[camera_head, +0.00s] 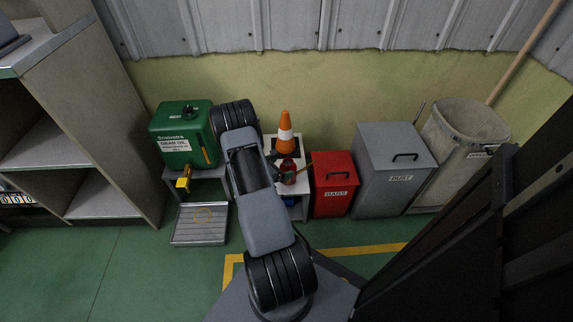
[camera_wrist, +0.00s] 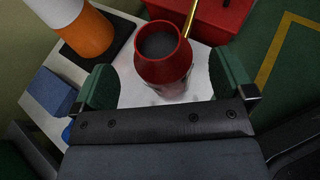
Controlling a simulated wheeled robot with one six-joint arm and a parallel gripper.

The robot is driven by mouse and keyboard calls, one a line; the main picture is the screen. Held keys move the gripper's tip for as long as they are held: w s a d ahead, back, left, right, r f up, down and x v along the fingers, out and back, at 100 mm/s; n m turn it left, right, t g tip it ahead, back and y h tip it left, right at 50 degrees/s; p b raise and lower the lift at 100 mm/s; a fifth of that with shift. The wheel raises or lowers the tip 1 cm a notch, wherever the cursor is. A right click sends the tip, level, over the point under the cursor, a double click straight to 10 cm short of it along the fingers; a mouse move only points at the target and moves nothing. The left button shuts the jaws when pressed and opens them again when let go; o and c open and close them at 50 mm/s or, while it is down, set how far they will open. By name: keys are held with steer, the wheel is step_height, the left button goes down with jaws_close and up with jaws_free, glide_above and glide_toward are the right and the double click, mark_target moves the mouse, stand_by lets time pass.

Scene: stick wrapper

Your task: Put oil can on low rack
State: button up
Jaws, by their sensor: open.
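The red oil can (camera_head: 288,168), with a thin brass-coloured spout, stands upright on a white stand (camera_head: 304,188). In the wrist view the oil can (camera_wrist: 163,70) shows its dark open top, with the spout rising toward the top edge. My gripper (camera_wrist: 166,86) is open, with one green-padded finger on each side of the can. I cannot tell whether either finger touches it. In the head view my arm hides part of the stand and most of the gripper. I cannot tell for sure which surface is the low rack.
An orange and white cone (camera_head: 286,133) stands on the white stand close to the can; a blue box (camera_wrist: 52,92) is below it. A red rags bin (camera_head: 333,184) and a grey dust bin (camera_head: 392,170) stand right. A green gear-oil container (camera_head: 184,135) and metal tray (camera_head: 200,224) are left.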

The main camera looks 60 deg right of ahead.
steer(key=w+a+r+m+y+p, duration=0.25)
steer(key=a+r+m+y, duration=0.4)
steer(key=a+r, duration=1.25)
steer(key=s+a+r+m+t+y, duration=0.2)
steer(key=a+r+m+t+y, duration=0.1)
steer(key=a, duration=0.7)
steer(key=s+a+r+m+t+y, duration=0.2)
steer(key=a+r+m+t+y, duration=0.1)
steer(key=a+r, duration=0.4)
steer(key=a+m+t, duration=0.1)
steer(key=a, duration=0.2)
steer(key=shift+a+r+m+b, duration=0.15)
steer(key=shift+r+m+b, duration=0.2)
steer(key=shift+r+b, duration=0.05)
steer(key=shift+y, duration=0.25)
steer(key=w+p+v, duration=0.2)
steer(key=p+v, duration=0.8)
steer(key=w+r+p+v, duration=0.1)
steer(key=w+p+v, duration=0.2)
steer(key=p+v, duration=0.7)
steer(key=w+r+p+v, duration=0.1)
steer(key=w+p+v, duration=0.1)
steer(key=p+v, duration=0.9)
steer(key=shift+a+r+t, duration=0.3)
steer(key=shift+r+t, duration=0.05)
steer(key=shift+t, duration=0.05)
steer(key=shift+w, duration=0.1)
